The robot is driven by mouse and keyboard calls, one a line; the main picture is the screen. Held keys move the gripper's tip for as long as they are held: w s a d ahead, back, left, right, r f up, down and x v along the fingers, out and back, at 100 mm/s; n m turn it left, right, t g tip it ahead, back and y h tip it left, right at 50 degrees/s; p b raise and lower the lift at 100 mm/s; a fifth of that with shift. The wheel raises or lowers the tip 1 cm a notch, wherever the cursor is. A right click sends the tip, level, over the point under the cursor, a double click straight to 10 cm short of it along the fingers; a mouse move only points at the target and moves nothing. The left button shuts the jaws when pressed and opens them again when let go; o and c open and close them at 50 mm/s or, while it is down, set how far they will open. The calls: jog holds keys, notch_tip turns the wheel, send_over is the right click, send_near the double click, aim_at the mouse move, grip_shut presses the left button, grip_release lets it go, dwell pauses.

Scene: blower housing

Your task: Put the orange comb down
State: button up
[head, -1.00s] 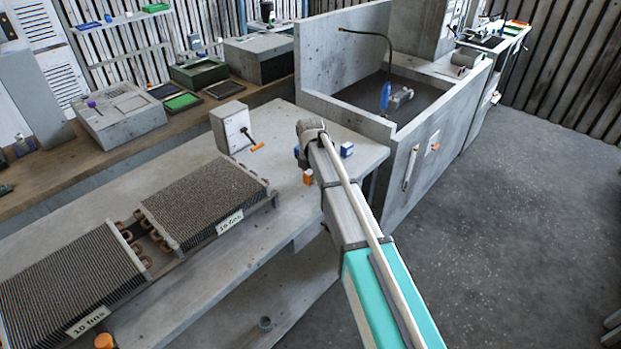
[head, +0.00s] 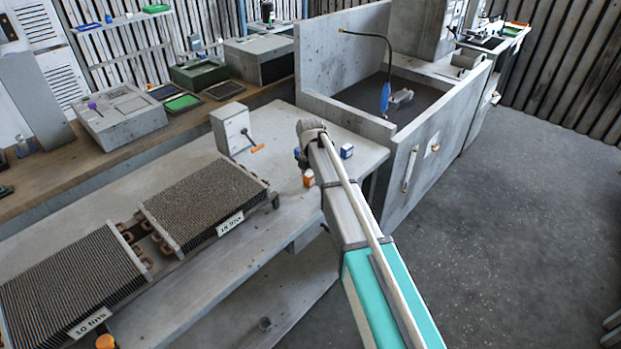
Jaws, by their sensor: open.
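My arm reaches over the grey bench, and its wrist end is over the bench's right part. Only a small dark bit of my gripper (head: 301,158) shows at the left of the wrist. The arm hides the rest, and the fingertips are not clear. No comb shape can be made out. A small orange and white block (head: 309,178) stands on the bench just left of the arm. I cannot tell if it is the orange comb or whether my gripper touches it. Two finned coils, one nearer (head: 75,285) and one farther (head: 203,205), lie on the bench with white labels.
A small blue and white block (head: 347,151) stands right of the wrist. A grey box (head: 231,129) with an orange-handled lever stands behind. A walled basin (head: 345,55) is at the back right. The bench's front strip (head: 215,275) is bare.

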aim_at(311, 174)
jog(key=shift+r+p, duration=5.55)
jog(key=shift+r, duration=0.25)
jog(key=shift+s, duration=0.1)
jog(key=s+d+m, duration=2.3)
jog(key=s+m, duration=0.2)
jog(key=m, duration=0.3)
jog(key=shift+s, duration=0.35)
jog(key=shift+o, duration=0.3)
